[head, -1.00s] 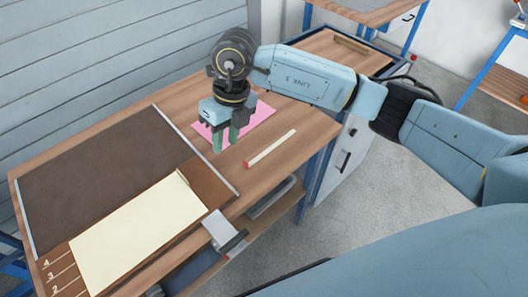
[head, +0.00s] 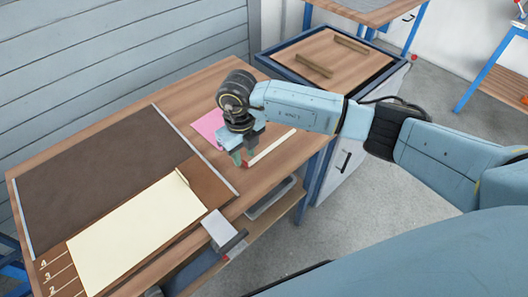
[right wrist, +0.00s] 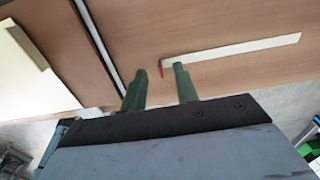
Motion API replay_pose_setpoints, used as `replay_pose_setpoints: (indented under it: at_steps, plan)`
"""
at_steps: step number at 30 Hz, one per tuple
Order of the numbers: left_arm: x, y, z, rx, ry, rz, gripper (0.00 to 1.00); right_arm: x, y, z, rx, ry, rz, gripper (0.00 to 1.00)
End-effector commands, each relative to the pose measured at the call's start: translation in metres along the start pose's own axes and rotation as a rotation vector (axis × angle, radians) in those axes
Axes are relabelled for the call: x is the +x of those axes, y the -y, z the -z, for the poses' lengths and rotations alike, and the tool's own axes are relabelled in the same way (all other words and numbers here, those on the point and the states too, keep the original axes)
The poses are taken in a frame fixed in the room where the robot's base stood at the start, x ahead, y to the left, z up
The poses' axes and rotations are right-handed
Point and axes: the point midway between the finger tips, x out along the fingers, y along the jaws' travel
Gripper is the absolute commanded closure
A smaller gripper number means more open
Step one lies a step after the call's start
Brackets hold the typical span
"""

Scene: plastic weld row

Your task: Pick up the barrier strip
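The barrier strip (head: 274,146) appears to be the thin cream strip with a red end, lying flat on the wooden bench near its right edge. It also shows in the right wrist view (right wrist: 235,47), with its red end close to my fingertips. My right gripper (head: 241,159) is over the red end of the strip. In the right wrist view its two green fingers (right wrist: 159,69) are apart with nothing between them. I cannot tell its exact height above the bench. My left gripper is not in view.
A pink sheet (head: 207,124) lies behind the gripper, partly hidden by it. A dark brown mat (head: 100,175) and a cream panel (head: 135,230) cover the bench's left part. A blue-edged tray (head: 290,75) with wooden strips stands beyond. A clamp-like fixture (head: 222,230) sits at the front edge.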

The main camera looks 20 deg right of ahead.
Motion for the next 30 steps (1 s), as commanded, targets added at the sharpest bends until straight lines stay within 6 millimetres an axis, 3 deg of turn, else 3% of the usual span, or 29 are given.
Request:
replay_pose_setpoints:
  at_steps: [5, 13, 20, 30]
  plan:
    - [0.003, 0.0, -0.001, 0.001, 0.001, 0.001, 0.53, 0.021, 0.0, 0.0, 0.001, -0.001, -0.001, 0.7]
    - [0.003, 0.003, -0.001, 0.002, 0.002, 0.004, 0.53, 0.023, 0.0, -0.001, -0.001, 0.001, 0.0, 0.7]
    - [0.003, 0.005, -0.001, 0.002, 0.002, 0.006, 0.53, 0.023, 0.0, -0.001, -0.001, 0.001, 0.0, 1.0]
    - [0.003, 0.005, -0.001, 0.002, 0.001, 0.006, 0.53, 0.023, 0.0, -0.001, 0.0, 0.001, 0.0, 1.0]
